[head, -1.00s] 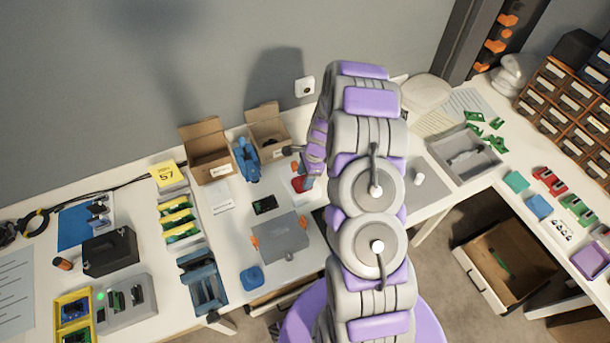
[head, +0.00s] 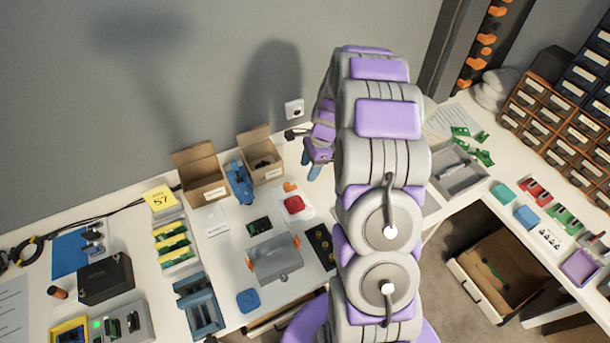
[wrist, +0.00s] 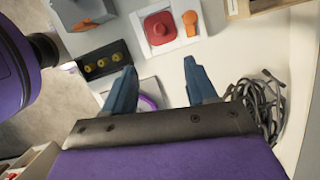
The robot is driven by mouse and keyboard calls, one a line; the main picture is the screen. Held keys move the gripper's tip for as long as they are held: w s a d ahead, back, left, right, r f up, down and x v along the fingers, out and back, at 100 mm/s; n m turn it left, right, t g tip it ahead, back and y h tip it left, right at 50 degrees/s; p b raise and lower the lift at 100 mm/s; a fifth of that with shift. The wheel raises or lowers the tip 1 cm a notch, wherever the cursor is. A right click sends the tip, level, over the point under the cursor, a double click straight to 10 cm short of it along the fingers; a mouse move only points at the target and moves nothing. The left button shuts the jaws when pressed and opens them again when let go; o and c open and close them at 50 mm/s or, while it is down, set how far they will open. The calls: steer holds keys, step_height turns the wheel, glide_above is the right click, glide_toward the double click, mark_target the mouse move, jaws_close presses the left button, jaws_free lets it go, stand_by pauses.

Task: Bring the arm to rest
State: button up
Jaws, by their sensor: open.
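My gripper (wrist: 160,90) is open in the wrist view, its two blue fingers apart with nothing between them. In the head view my gripper (head: 313,170) hangs above the back of the bench, right of the open cartons. My purple and grey arm stands tall in front of the camera and hides part of the bench. Under the fingers in the wrist view lie a white surface and part of a purple ring-like thing (wrist: 149,102).
A red button (head: 294,204) on a white plate and a grey box (head: 275,262) are on the bench near the gripper. Two open cartons (head: 203,178) stand at the back. An open drawer (head: 497,280) is at lower right.

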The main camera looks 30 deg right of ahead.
steer(key=shift+v, duration=0.95)
steer(key=s+a+r+n+g+h, duration=0.1)
steer(key=s+a+r+n, duration=0.9)
steer(key=s+a+r, duration=0.35)
steer(key=s+a+r+n+h, duration=0.1)
steer(key=s+n, duration=0.4)
steer(key=s, duration=0.5)
steer(key=s+a+r+n+g+h, duration=0.1)
steer(key=s+a+r+n, duration=0.1)
steer(key=s, duration=0.9)
steer(key=r+n+b, duration=0.1)
steer(key=n, duration=0.1)
steer(key=shift+s+n, duration=0.3)
steer(key=shift+n, duration=0.1)
